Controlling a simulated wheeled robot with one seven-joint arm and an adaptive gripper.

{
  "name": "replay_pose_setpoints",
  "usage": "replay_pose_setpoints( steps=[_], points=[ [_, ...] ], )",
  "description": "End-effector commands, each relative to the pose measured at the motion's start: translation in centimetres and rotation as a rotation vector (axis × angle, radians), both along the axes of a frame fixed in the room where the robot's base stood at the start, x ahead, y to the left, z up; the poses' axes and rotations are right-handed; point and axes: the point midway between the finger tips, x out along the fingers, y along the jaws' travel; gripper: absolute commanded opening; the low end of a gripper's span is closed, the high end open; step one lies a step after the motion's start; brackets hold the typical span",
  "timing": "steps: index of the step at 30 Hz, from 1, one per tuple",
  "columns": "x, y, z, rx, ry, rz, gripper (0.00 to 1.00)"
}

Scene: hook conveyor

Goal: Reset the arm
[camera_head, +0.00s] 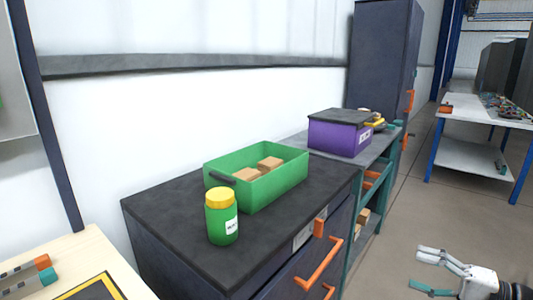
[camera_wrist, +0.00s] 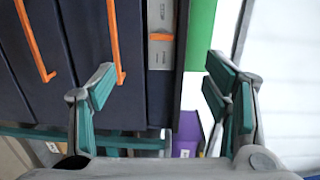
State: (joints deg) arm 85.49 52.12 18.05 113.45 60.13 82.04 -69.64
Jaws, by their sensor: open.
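My gripper (camera_head: 434,271) shows at the lower right of the head view, out over the floor and apart from the furniture. In the wrist view its two teal-padded fingers (camera_wrist: 162,92) are spread wide with nothing between them. Beyond the fingers, the wrist view shows the dark cabinet front with orange handles (camera_wrist: 114,42), part of a green surface (camera_wrist: 200,35) and a purple box (camera_wrist: 187,133). No object is held.
A dark cabinet (camera_head: 165,225) bears a green bin (camera_head: 275,186) with cardboard boxes and a green jar (camera_head: 222,216) with a yellow lid. A purple box (camera_head: 338,137) stands on the bench behind. A white table (camera_head: 480,110) is at right. Open floor (camera_head: 400,225) lies between.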

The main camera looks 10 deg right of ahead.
Motion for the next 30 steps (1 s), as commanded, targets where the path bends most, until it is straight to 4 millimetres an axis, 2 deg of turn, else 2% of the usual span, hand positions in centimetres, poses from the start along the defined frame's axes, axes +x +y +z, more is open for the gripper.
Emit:
replay_pose_setpoints(
  steps=[8,14,17,24,30],
  points=[
    [0.4,3.4,2.4,-0.061,0.094,0.126,0.7],
    [0.4,7.3,5.0,-0.143,0.199,0.258,0.7],
    [0.0,9.9,6.8,-0.209,0.271,0.343,0.7],
    [-2.6,16.9,12.0,-0.462,0.47,0.542,0.7],
    [-5.9,21.3,16.2,-0.707,0.582,0.628,0.7]
  ],
)
